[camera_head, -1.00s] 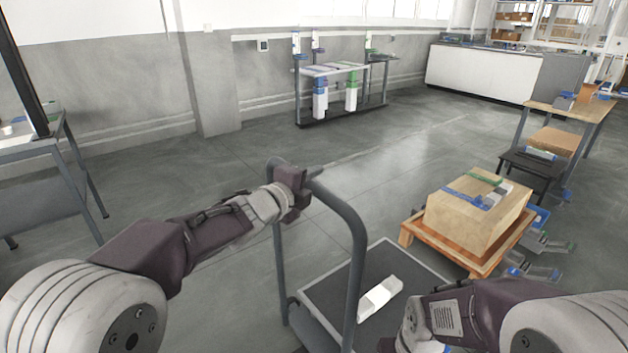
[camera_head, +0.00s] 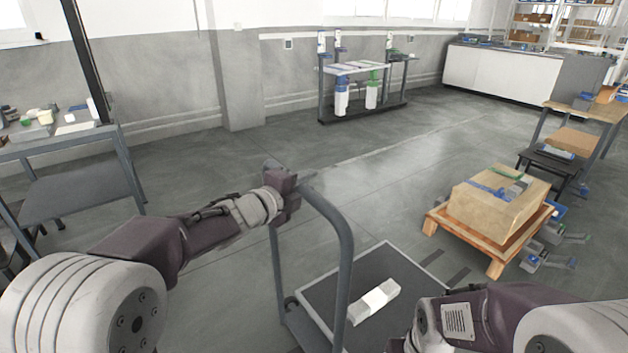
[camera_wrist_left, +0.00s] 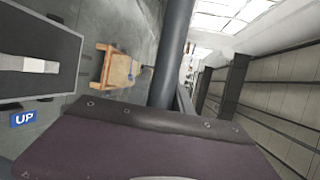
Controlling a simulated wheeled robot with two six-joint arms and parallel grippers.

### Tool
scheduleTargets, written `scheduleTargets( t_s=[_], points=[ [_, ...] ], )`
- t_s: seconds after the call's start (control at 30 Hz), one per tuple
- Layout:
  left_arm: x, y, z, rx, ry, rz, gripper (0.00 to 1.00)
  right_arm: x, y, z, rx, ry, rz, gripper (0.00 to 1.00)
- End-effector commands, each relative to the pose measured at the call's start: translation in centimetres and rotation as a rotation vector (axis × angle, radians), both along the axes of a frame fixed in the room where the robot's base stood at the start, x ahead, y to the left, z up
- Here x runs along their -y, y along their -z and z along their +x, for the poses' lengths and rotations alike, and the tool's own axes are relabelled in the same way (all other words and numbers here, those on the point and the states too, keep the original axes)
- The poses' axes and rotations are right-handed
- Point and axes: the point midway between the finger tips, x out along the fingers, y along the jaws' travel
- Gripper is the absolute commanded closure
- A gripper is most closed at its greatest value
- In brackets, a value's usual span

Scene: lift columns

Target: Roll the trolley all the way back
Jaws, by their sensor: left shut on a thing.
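The trolley has a dark flat deck with a pale rim (camera_head: 334,287) and a grey tubular push handle (camera_head: 345,255). A white and light grey block (camera_head: 374,301) lies on the deck. My left gripper (camera_head: 290,186) is shut on the top bar of the handle, near its left corner. In the left wrist view the handle tube (camera_wrist_left: 172,55) runs up from the gripper body, and the deck (camera_wrist_left: 48,82) lies at left with a blue "UP" label. My right arm is at the lower right; only a bit of its gripper shows at the bottom edge, its fingers hidden.
A wooden pallet (camera_head: 470,246) with a cardboard box (camera_head: 492,212) stands right of the trolley, apart from it. A grey table (camera_head: 75,190) with small items is at left. A rack (camera_head: 362,108) stands by the back wall. Floor beyond the trolley is clear.

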Motion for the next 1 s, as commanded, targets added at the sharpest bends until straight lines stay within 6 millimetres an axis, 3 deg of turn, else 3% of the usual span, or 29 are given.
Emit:
scheduleTargets(
  t_s=[0.57,0.6,0.63,1.0],
  points=[
    [-0.71,0.3,-0.05,-0.005,0.0,0.004,1.0,-0.01,-0.23,0.0,0.0,0.0,0.0,1.0],
    [-0.71,0.3,-0.05,-0.005,0.001,0.004,0.64,0.0,-0.23,0.01,0.0,0.0,0.0,1.0],
    [-0.69,0.29,-0.05,-0.004,0.001,0.003,0.55,0.0,-0.23,0.01,0.0,0.0,0.0,1.0],
    [-0.95,-0.13,-0.44,-0.001,0.0,0.001,0.53,0.0,-0.45,0.0,0.0,0.0,0.0,1.0]
  ],
)
